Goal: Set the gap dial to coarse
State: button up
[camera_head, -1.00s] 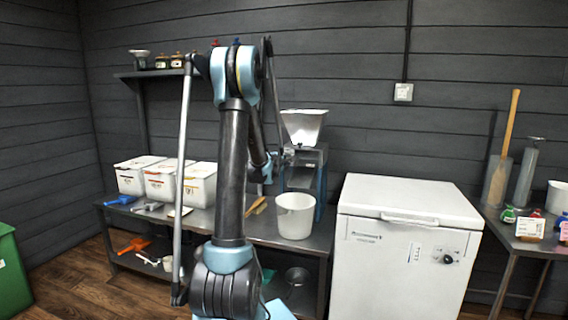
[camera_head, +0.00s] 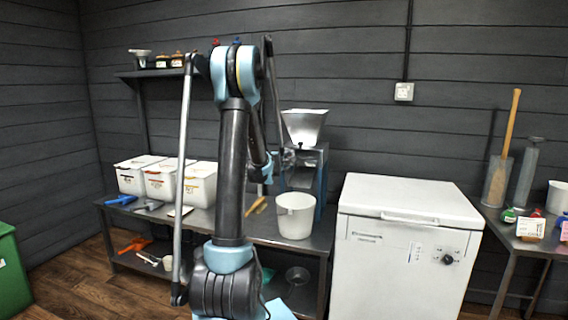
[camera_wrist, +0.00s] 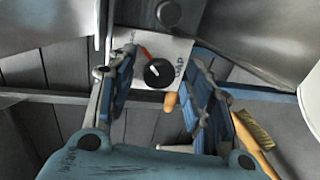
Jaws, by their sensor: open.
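The gap dial (camera_wrist: 158,73) is a round black knob with a white pointer mark on a pale plate lettered "GAP" in the wrist view. Its pointer tilts up and left, near a red mark on the plate. My gripper (camera_wrist: 162,66) is open, with one blue-padded finger on each side of the dial; I cannot tell whether either touches it. The mill (camera_head: 308,168) with its metal hopper (camera_head: 304,126) stands on the bench in the head view. There my gripper is at the mill's left side, mostly hidden by my arm, and the dial cannot be made out.
A second round knob (camera_wrist: 168,13) sits above the dial. A brush (camera_wrist: 252,130) lies to the lower right. A white bucket (camera_head: 295,215) stands before the mill, lidded bins (camera_head: 199,184) stand left on the bench, and a chest freezer (camera_head: 405,250) stands to the right.

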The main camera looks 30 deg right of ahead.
jog(key=v, duration=1.2)
jog(key=shift+f, duration=0.15)
jog(key=shift+a, duration=0.1)
